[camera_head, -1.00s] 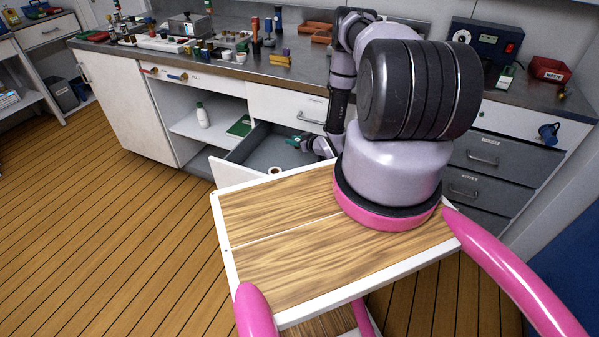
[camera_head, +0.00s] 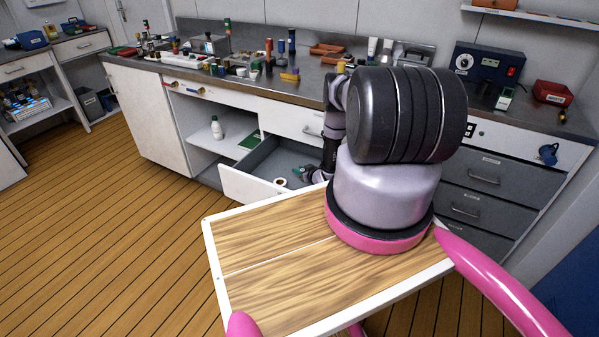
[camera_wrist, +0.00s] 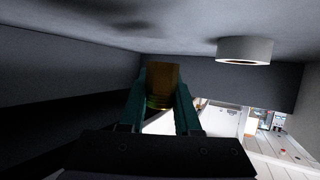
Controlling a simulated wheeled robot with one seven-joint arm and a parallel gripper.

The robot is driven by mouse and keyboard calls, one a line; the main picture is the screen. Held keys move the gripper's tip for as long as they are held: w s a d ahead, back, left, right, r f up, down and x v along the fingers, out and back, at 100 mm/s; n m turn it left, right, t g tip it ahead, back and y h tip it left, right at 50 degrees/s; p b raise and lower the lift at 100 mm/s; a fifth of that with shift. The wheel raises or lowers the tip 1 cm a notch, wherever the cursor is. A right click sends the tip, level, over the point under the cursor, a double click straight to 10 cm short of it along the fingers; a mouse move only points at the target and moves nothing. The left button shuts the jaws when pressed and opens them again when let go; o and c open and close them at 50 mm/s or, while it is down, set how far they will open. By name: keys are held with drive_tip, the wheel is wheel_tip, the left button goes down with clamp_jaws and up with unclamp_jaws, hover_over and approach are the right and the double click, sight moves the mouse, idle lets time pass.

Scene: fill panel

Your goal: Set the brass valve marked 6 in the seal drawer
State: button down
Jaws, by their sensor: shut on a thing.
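The open drawer (camera_head: 236,187) stands pulled out under the counter, with a grey inside and a white front. A white roll (camera_head: 280,182) lies in it by the front; it also shows in the wrist view (camera_wrist: 245,50). My gripper (camera_head: 301,172) is low inside the drawer, right of the roll. In the wrist view my gripper's teal fingers (camera_wrist: 160,100) are shut on a brass-coloured valve (camera_wrist: 162,85). The valve is dark there, and no number can be read on it. Whether it touches the drawer floor I cannot tell. The fingers hide its sides.
The counter (camera_head: 300,92) above holds many bottles, tools and small parts. An open shelf with a white bottle (camera_head: 217,128) and a green book (camera_head: 249,140) is left of the drawer. Grey drawers (camera_head: 484,178) are at the right. Wooden floor is clear at the left.

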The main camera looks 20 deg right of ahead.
drive_tip(key=shift+f, duration=0.35)
drive_tip(key=shift+f, duration=0.45)
drive_tip(key=c, duration=0.6)
unclamp_jaws()
drive_tip(key=shift+r, duration=0.15)
drive_tip(key=shift+r, duration=0.35)
drive_tip(key=v, duration=1.2)
drive_tip(key=shift+r, duration=0.1)
